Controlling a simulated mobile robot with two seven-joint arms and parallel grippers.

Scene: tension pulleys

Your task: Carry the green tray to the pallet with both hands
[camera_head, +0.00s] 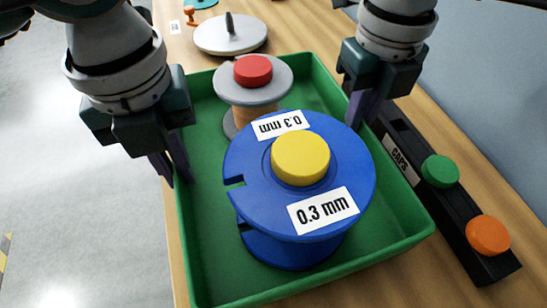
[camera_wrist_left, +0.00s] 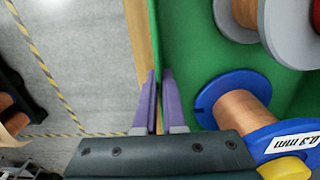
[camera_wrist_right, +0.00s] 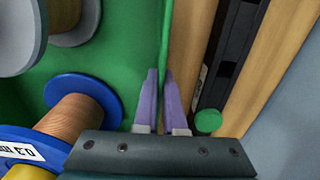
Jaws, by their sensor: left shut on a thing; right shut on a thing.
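The green tray (camera_head: 385,250) lies on the wooden bench and holds two spools. A blue spool (camera_head: 250,170) marked 0.3 mm has a yellow cap (camera_head: 300,158). Behind it a grey spool (camera_head: 225,92) has a red cap (camera_head: 253,70). My left gripper (camera_head: 172,172) is shut on the tray's left wall; the wall between its purple fingers shows in the left wrist view (camera_wrist_left: 158,105). My right gripper (camera_head: 360,112) is shut on the right wall, which also shows in the right wrist view (camera_wrist_right: 162,90). The pallet is not identifiable in these views.
A black caps rack (camera_head: 450,205) with a green cap (camera_head: 440,170) and an orange cap (camera_head: 488,235) stands close along the tray's right side. A grey disc (camera_head: 230,34) lies behind the tray. Left of the bench is open grey floor (camera_head: 75,210) with yellow-black tape.

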